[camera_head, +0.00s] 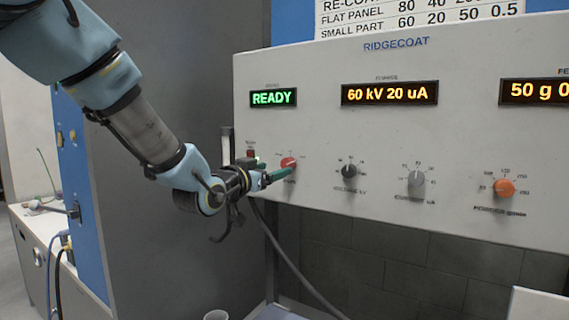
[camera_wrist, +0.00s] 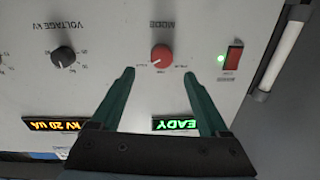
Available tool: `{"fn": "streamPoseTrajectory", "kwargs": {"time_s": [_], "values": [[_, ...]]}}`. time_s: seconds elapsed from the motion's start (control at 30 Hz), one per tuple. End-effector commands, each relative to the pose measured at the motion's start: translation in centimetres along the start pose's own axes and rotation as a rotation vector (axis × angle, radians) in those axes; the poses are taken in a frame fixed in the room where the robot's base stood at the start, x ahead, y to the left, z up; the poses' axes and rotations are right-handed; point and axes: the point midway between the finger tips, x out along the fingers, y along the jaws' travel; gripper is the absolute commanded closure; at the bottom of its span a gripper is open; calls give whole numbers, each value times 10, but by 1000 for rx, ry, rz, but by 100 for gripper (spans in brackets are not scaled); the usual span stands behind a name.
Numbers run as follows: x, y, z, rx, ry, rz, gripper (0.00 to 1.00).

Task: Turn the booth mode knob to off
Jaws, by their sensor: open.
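The red mode knob (camera_head: 288,162) is at the left end of the control panel's knob row. In the wrist view, which is upside down, the same red knob (camera_wrist: 162,57) sits under the word MODE, with its white pointer line too small to read surely. My gripper (camera_head: 280,172) is open, and its green fingers reach toward the panel at the knob. In the wrist view the two fingertips of my gripper (camera_wrist: 159,73) are spread to either side of the knob, just short of it in the picture. Contact with the knob does not show.
A black voltage knob (camera_head: 349,171), a grey knob (camera_head: 416,178) and an orange knob (camera_head: 504,188) follow to the right. A red rocker switch (camera_wrist: 234,57) with a green light is beside the mode knob. The READY display (camera_head: 273,98) is above. A cable hangs below the panel.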

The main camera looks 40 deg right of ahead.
Motion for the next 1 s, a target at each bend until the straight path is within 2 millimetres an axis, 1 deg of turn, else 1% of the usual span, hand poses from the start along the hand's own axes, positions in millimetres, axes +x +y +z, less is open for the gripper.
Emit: {"fn": "streamPoseTrajectory", "kwargs": {"time_s": [0.03, 0.2, 0.3, 0.4, 0.57, 0.8, 0.87, 1.0], "values": [[11, 0, -3, -4, -2, 1, 22], [40, 0, -3, -2, -2, 0, 22], [54, -1, -2, -3, -2, -1, 22], [63, -1, -1, -1, -2, -1, 22], [70, 0, 0, 0, -3, -1, 22], [70, -1, 1, 0, -3, -2, 22], [70, -1, 1, 0, -3, -2, 27], [70, -1, 1, 0, -3, -2, 43]]}}
